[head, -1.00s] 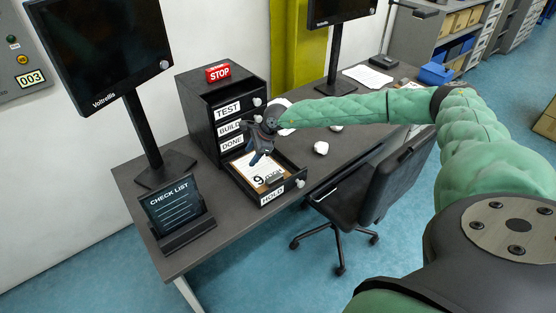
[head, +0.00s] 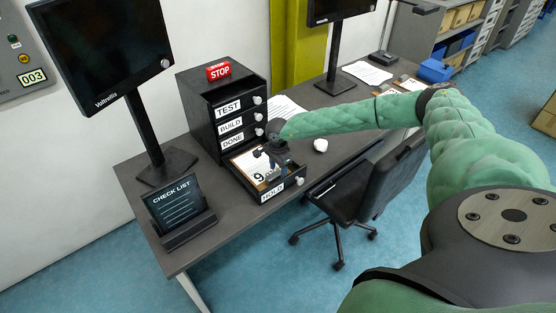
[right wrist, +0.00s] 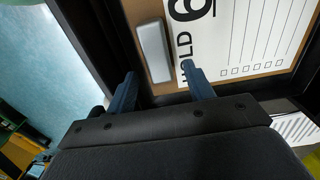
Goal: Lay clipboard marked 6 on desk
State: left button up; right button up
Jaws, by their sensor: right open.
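The clipboard (head: 250,163) lies in the open HOLD drawer (head: 272,193), its digit looking like a 9 in the head view. In the right wrist view the clipboard (right wrist: 245,35) shows a large digit that reads as 6 from the clip end, the word HOLD, checkbox lines and a grey metal clip (right wrist: 154,52). My right gripper (head: 269,172) is open and empty above the drawer's front end, hiding part of the clipboard. In the right wrist view its fingertips (right wrist: 159,72) are spread either side of the clip; contact cannot be told. My left gripper is out of view.
The dark desk (head: 215,230) has free room left of the drawer, near a check list stand (head: 180,210). The TEST, BUILD and DONE drawers (head: 230,124) above are shut. A monitor (head: 100,45) stands behind, and a chair (head: 365,190) stands in front of the desk.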

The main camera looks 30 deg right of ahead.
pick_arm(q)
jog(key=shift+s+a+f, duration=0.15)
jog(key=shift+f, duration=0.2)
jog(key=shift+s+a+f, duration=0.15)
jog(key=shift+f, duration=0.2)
pick_arm(e)
jog(key=shift+f, duration=0.95)
jog(key=c, duration=1.1)
jog(key=shift+s+r+p, duration=0.35)
jog(key=shift+s+p, duration=0.15)
jog(key=shift+s, duration=0.15)
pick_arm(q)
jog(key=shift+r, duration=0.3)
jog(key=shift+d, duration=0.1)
pick_arm(e)
jog(key=shift+r+p, duration=1.35)
jog(key=shift+r, duration=2.05)
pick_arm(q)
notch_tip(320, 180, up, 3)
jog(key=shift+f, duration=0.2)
